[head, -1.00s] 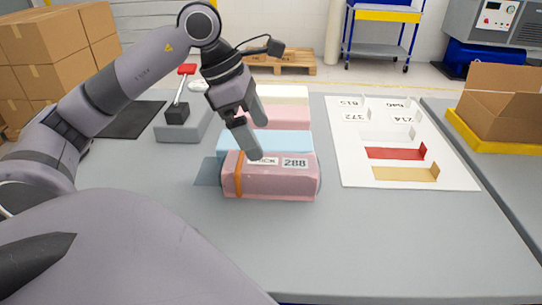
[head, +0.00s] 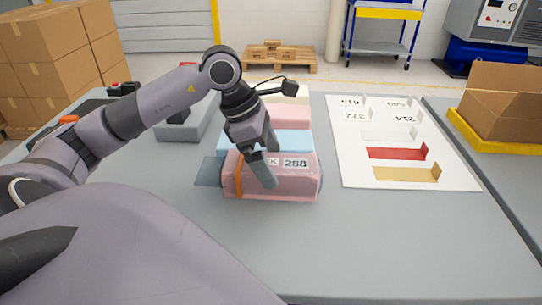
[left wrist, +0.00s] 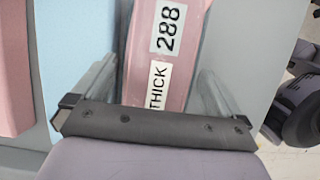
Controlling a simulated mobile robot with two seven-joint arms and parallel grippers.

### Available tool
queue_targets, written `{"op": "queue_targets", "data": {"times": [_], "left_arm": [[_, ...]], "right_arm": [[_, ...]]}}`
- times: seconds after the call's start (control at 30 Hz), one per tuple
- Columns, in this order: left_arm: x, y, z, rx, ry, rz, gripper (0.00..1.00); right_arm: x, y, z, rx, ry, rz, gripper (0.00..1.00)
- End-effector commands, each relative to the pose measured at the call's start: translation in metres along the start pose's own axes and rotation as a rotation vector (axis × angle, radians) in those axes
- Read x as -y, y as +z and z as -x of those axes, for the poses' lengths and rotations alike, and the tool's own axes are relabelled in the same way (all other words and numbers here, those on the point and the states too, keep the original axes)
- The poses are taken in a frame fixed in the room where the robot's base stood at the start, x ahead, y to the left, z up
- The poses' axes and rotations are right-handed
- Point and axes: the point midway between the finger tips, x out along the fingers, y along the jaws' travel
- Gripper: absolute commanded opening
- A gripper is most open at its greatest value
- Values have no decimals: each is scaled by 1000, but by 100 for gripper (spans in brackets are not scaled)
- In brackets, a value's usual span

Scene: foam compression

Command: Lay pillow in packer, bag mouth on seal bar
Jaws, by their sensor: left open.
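The front pink pillow (head: 285,185) lies on the table with an orange band round its left part and a label (head: 295,162) reading 288. In the left wrist view this pillow (left wrist: 180,50) shows the labels THICK and 288. My left gripper (head: 268,165) is open and low over the pillow, covering part of its label. In the left wrist view its fingers (left wrist: 158,85) stand on either side of the pillow; I cannot tell whether they touch it. A grey tray-like unit (head: 180,133), possibly the packer, is partly hidden behind my left arm. My right gripper is out of view.
A light blue block (head: 293,142), another pink block (head: 288,114) and a cream block (head: 290,94) stand behind the pillow. A white sheet (head: 350,175) with coloured brackets lies to the right. An open carton (head: 500,110) stands far right. The front table (head: 400,240) is clear.

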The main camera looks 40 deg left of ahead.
Motion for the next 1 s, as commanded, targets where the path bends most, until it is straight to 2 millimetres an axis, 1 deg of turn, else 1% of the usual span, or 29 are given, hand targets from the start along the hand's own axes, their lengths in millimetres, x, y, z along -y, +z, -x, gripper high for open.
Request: {"op": "queue_targets", "data": {"times": [0.03, 0.07, 0.1, 0.13, 0.23, 0.27, 0.5, 0.67, 0.87, 1.0], "left_arm": [[0, 0, 0, 0, 0, 0, 97], [0, 0, 0, 0, 0, 0, 87], [0, 0, 0, 0, 0, 0, 74], [0, 0, 0, 0, 0, 0, 64], [0, 0, 0, 0, 0, 1, 64], [0, 0, 0, 0, 0, 1, 59], [0, 1, 2, 0, 1, 1, 59], [-1, 4, 10, 3, 2, 1, 59], [-1, 13, 32, 2, 3, -1, 59], [-1, 23, 55, 5, 5, 0, 59]], "right_arm": [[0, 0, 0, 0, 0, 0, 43], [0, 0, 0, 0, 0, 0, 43], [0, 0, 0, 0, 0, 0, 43], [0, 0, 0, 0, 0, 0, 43], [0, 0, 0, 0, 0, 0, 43], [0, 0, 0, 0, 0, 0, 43], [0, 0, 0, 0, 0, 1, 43], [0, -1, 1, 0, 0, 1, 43], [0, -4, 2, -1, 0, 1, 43], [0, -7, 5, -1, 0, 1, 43]]}}
